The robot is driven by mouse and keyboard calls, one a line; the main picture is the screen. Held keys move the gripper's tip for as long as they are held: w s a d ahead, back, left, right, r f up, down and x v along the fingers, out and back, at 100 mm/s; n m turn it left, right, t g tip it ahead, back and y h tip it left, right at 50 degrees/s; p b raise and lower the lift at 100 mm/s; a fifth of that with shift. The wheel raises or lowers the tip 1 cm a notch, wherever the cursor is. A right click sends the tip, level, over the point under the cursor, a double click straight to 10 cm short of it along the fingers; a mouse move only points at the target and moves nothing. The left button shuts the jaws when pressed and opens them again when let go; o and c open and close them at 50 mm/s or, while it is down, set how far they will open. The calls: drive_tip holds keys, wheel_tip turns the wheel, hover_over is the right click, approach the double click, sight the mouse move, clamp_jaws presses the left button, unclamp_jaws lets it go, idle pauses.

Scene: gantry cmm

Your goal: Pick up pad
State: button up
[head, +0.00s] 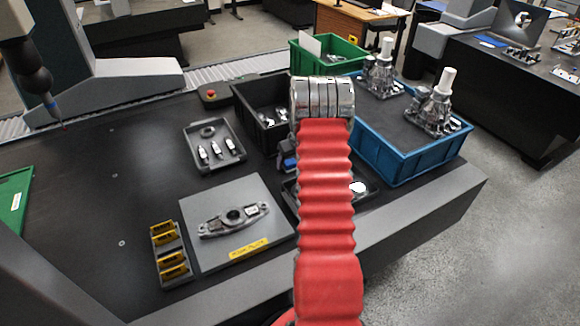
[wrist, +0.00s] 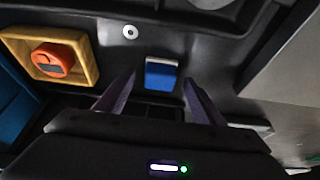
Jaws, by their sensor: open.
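A small blue rectangular block with a pale edge (wrist: 161,74), which looks like the pad, lies on a dark surface in the wrist view. It sits just beyond and between the two fingertips of my gripper (wrist: 160,83). My gripper is open, with a finger on each side of the block's line, and nothing is held. I cannot tell whether the fingers touch the block. In the head view my red arm hides the gripper, and I cannot make out the pad there for certain.
In the wrist view, a yellow square holder with an orange round piece (wrist: 55,60) is at left and a pale ring (wrist: 130,32) lies above. In the head view, a blue crate (head: 405,172) stands right of my arm and a grey plate (head: 205,250) with a metal part lies left.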

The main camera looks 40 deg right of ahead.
drive_tip(key=shift+w+f, duration=0.25)
drive_tip(key=shift+f, duration=0.35)
drive_tip(key=shift+c, duration=0.4)
drive_tip(key=c, duration=1.2)
drive_tip(key=shift+r, duration=0.15)
wheel_tip(320, 180, up, 10)
drive_tip(key=shift+f, duration=0.15)
